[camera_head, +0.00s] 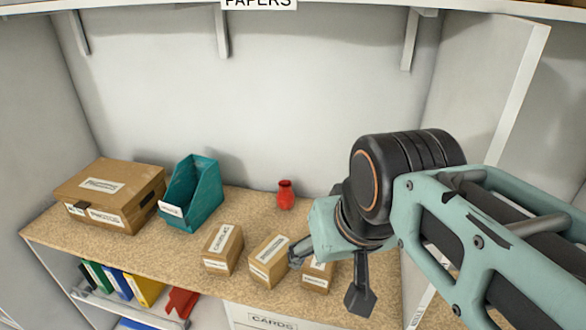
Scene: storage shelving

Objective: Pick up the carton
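Three small brown cartons with white labels stand in a row on the speckled shelf top: a left carton (215,257), a middle carton (262,268) and a right carton (315,284). My gripper (329,278) is open above the right carton, with its fingers spread wide. One finger is at the carton's upper left, near the gap to the middle carton. The other finger is to its right. The gripper hides part of the right carton's top. I cannot tell whether either finger touches a carton.
A large brown box (121,177) and a teal open bin (208,193) stand at the left. A small red vase (286,195) stands behind the cartons. Wall brackets and an upper shelf (330,9) are overhead; a side panel (470,90) is at right.

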